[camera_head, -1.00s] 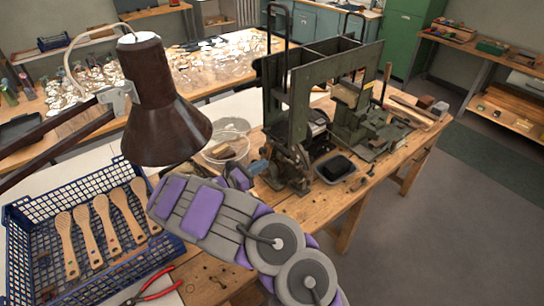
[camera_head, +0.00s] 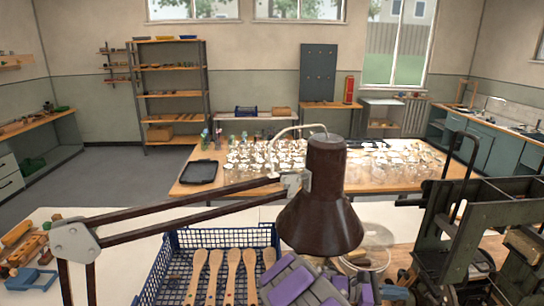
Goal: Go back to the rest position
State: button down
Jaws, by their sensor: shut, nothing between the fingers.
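My purple and grey arm rises from the bottom edge, right of the blue crate and below the lamp shade. A small part of my gripper (camera_head: 366,289) shows at the arm's right side, in front of the clear bowl. It is shut and empty, and its fingertips are mostly hidden. The blue crate (camera_head: 172,262) stands on the bench at the lower middle. The clear bowl (camera_head: 378,245) stands right of the lamp, partly hidden by the shade and the arm.
The dark green tufting machine (camera_head: 480,235) stands close on the right. A table of glassware (camera_head: 400,165) stands behind.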

jog(key=s+d+r+m+g+y, duration=0.1)
jog(key=s+r+m+g+y, duration=0.15)
jog(key=s+r+m, duration=0.4)
jog(key=s+r+m+g+y, duration=0.2)
jog(key=s+r+m+y, duration=0.15)
jog(key=s, duration=0.65)
jog(key=s+a+f+m+t+y, duration=0.1)
jog(key=s+a+m+t+y, duration=0.1)
jog(key=s+a+y, duration=0.3)
jog(key=s+a+f+m+t+y, duration=0.1)
jog(key=s+a+y, duration=0.5)
jog(key=s+a, duration=0.7)
jog(key=a+m+t, duration=0.1)
jog(key=a+t, duration=0.1)
jog(key=a, duration=0.1)
jog(key=shift+f, duration=0.25)
